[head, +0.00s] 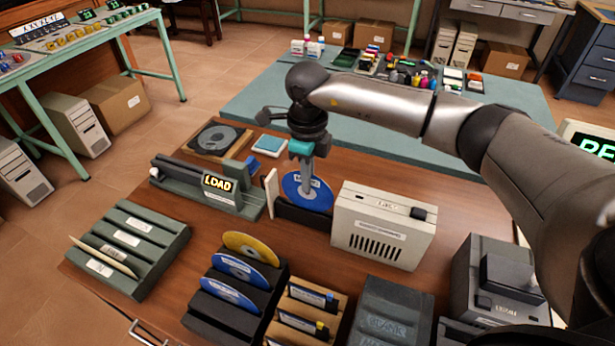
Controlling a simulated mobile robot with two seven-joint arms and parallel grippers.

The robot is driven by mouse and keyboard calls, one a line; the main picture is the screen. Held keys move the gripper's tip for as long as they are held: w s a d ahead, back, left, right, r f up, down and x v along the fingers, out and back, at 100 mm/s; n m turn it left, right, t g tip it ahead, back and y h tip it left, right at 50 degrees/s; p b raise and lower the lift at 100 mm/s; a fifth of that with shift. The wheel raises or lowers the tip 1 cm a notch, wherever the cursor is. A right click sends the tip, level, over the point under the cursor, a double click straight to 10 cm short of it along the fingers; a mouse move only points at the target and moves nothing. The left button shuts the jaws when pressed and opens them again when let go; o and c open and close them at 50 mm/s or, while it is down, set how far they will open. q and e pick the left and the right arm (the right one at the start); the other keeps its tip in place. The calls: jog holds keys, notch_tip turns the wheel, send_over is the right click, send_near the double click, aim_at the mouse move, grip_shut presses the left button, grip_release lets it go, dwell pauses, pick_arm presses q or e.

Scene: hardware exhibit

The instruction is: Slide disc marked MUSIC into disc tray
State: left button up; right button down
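A blue disc (293,192) with a white label stands upright in a dark slotted disc tray (289,210), between a cream upright plate and a beige box. The label's wording is too small and partly covered to read. My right gripper (307,190) points straight down at the disc, one finger across its front face and label. It appears shut on the disc; the rear finger is hidden. My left gripper is out of view.
A green unit with a LOAD sign (219,184) stands left of the disc, and the beige box (384,222) stands right. In front are a rack with yellow and blue discs (208,308), a green rack (166,237) and a cartridge holder (284,330). Bare wood shows between them.

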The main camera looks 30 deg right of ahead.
jog(key=shift+f+b, duration=1.5)
jog(key=shift+f, duration=0.75)
jog(key=c, duration=1)
grip_release()
jog(key=shift+r, duration=0.2)
notch_tip(320, 180, up, 8)
jog(key=p, duration=0.6)
jog(key=shift+f, duration=0.1)
